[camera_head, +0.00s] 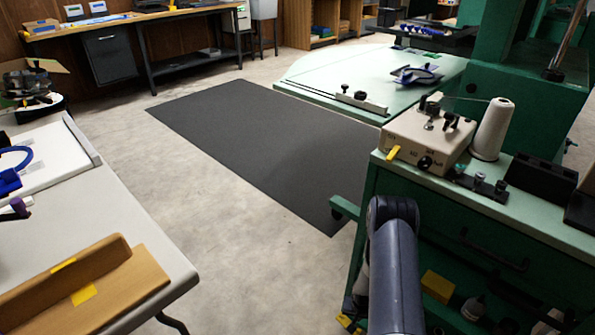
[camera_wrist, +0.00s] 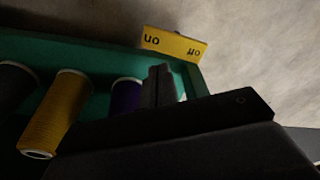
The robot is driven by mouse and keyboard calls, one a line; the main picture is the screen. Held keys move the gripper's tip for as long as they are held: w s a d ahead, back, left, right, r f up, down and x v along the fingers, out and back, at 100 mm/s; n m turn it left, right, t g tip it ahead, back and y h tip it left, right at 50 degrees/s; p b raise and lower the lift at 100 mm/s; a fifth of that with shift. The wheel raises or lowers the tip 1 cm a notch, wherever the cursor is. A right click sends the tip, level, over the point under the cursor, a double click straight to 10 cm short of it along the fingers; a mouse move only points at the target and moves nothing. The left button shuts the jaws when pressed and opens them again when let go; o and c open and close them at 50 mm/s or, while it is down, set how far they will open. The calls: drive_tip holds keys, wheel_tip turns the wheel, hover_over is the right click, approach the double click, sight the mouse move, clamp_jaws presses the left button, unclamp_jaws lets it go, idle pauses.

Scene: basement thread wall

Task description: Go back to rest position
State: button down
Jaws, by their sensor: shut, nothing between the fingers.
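My gripper (camera_wrist: 160,72) shows in the wrist view as dark fingers close together with nothing between them. It is in front of a green shelf edge (camera_wrist: 100,57) that holds thread spools. A yellow spool (camera_wrist: 56,115) lies to the left of the fingers, and a purple spool (camera_wrist: 127,94) is just beside them, partly hidden. A dark spool (camera_wrist: 14,88) is at the far left. In the head view my arm reaches down beside the green cart (camera_head: 470,225), and my gripper is hidden there.
A yellow on/off tag (camera_wrist: 175,45) is on the shelf's rim. The cart top carries a beige device (camera_head: 428,137) and a white thread cone (camera_head: 493,130). A pale table (camera_head: 110,195) stands at left. A dark mat (camera_head: 250,150) lies on open floor between.

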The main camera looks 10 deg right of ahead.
wheel_tip(320, 180, down, 6)
drive_tip(key=b, duration=0.3)
drive_tip(key=shift+f, duration=0.1)
drive_tip(key=shift+r, duration=0.2)
